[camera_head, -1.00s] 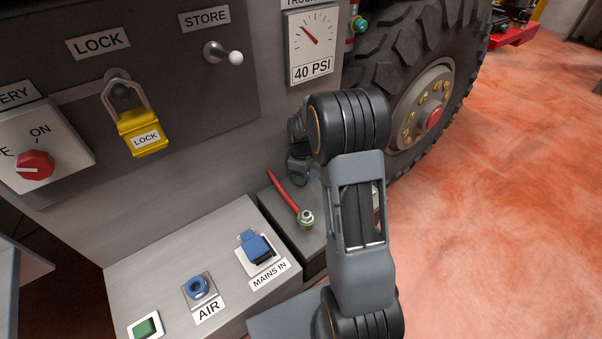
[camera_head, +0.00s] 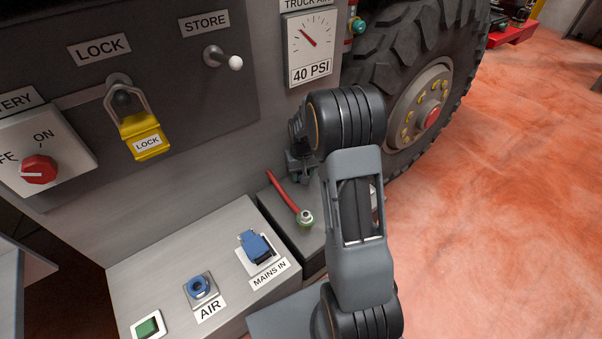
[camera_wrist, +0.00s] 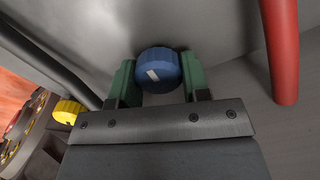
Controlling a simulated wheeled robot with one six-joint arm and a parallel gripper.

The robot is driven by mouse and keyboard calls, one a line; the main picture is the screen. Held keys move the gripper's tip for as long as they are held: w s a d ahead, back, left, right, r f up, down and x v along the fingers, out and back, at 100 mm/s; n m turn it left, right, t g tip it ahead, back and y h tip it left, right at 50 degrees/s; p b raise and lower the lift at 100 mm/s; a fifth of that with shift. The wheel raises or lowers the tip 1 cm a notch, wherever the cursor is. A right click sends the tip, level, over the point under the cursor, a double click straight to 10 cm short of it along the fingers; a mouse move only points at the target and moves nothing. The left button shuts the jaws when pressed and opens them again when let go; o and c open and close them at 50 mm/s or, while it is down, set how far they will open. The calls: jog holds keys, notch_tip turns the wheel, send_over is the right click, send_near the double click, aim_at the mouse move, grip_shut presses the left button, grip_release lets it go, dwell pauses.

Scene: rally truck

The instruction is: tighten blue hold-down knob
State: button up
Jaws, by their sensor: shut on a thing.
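In the wrist view the blue hold-down knob (camera_wrist: 158,70) is a round ribbed knob with a white mark on its face. My gripper (camera_wrist: 158,80) has its two green fingers on either side of the knob, shut on it. In the head view my gripper (camera_head: 300,172) is mostly hidden behind my arm, low against the grey panel near the battery box. The knob cannot be seen in the head view.
A red cable (camera_head: 284,191) runs beside my gripper to a terminal (camera_head: 305,219); it also shows in the wrist view (camera_wrist: 281,50). A yellow knob (camera_wrist: 68,110) lies at the left. The tyre (camera_head: 455,60) stands right of my arm. Blue mains inlet (camera_head: 256,247) sits front left.

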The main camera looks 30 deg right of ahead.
jog(key=m, duration=0.7)
jog(key=shift+d+r, duration=0.2)
jog(key=shift+r, duration=0.05)
jog(key=m, duration=0.3)
jog(key=shift+m+p, duration=0.3)
jog(key=shift+m, duration=0.1)
jog(key=shift+s+m, duration=0.1)
jog(key=shift+m, duration=1.9)
jog(key=o, duration=0.9)
jog(key=shift+s+f, duration=0.1)
jog(key=shift+s, duration=0.05)
jog(key=shift+o, duration=0.2)
notch_tip(320, 180, up, 14)
jog(key=p, duration=0.1)
